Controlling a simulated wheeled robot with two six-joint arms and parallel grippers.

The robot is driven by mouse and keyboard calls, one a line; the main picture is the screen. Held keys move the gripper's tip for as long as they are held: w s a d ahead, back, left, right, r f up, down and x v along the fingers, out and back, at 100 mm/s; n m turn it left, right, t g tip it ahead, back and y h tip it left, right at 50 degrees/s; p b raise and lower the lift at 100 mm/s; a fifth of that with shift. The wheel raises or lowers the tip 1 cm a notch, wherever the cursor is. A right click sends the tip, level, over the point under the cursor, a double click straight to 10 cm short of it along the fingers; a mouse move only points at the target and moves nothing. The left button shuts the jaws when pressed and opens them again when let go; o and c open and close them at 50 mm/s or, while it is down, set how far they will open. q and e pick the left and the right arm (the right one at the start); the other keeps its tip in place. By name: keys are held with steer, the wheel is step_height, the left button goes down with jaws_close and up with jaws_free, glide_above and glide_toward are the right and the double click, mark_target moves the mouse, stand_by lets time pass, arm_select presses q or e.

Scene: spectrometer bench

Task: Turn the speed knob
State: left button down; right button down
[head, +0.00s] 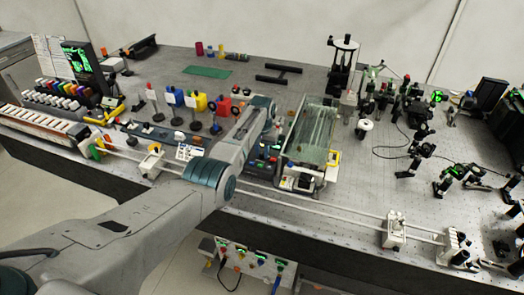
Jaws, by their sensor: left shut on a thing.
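My left arm reaches in from the lower left across the bench front. Its wrist bends down at a dark control box (259,166) with small red and green parts, left of the glass-topped tank. My left gripper (270,139) is low at the back of this box and shut on what I take to be the speed knob. The knob and the fingertips are mostly hidden by the wrist and too small to make out clearly. My right gripper is not in view.
A clear tank (313,130) stands close right of the wrist. Red, yellow and blue blocks (174,97) on posts stand to the left. A long rail (320,207) runs along the front edge. Optics mounts (413,108) crowd the right; the back middle has free room.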

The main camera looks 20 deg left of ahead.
mark_target(262, 154)
arm_select(q)
steer(key=shift+r+n, duration=0.1)
steer(key=shift+n, duration=0.3)
steer(key=c, duration=1.6)
jaws_free()
step_height(262, 154, up, 11)
steer(key=b, duration=0.3)
steer(key=shift+f, duration=0.2)
